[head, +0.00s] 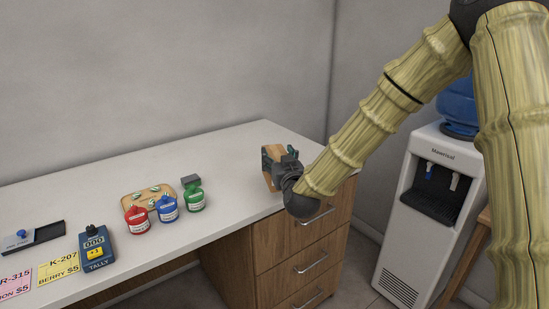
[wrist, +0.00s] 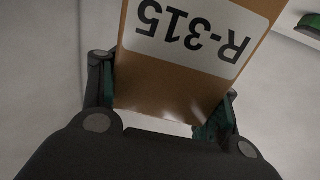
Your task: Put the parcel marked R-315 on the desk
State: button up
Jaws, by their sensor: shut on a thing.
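The parcel is a brown box with a white label reading R-315 (wrist: 180,78), upside down in the wrist view. My gripper (wrist: 160,118) is shut on it, with one finger on each side. In the head view the parcel (head: 270,163) shows as a small brown shape at my gripper (head: 278,165), over the right end of the desk. The desk (head: 110,187) has a pale top and wooden drawers. I cannot tell whether the parcel touches the desk top.
Red (head: 137,220), blue (head: 168,208) and green (head: 194,197) jars stand mid-desk beside a wooden tray (head: 132,200). A tally counter (head: 96,246), a K-207 card (head: 58,268) and an R-315 card (head: 14,286) lie left. A water dispenser (head: 405,250) stands right of the desk.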

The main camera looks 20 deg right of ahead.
jog(key=w+d, duration=0.1)
jog(key=w, duration=0.2)
jog(key=w+d, duration=0.1)
jog(key=w, duration=0.3)
jog(key=w+d+f+p, duration=0.1)
jog(key=w, duration=0.2)
jog(key=shift+w, duration=0.25)
jog(key=shift+f, duration=1.75)
jog(key=shift+f, duration=0.2)
jog(key=o, duration=1.2)
jog(key=shift+o, duration=0.2)
jog(key=shift+s+r, duration=0.1)
jog(key=shift+r, duration=0.05)
jog(key=s, duration=1.1)
jog(key=shift+s+a+b, duration=0.3)
jog(key=shift+s+b, duration=0.1)
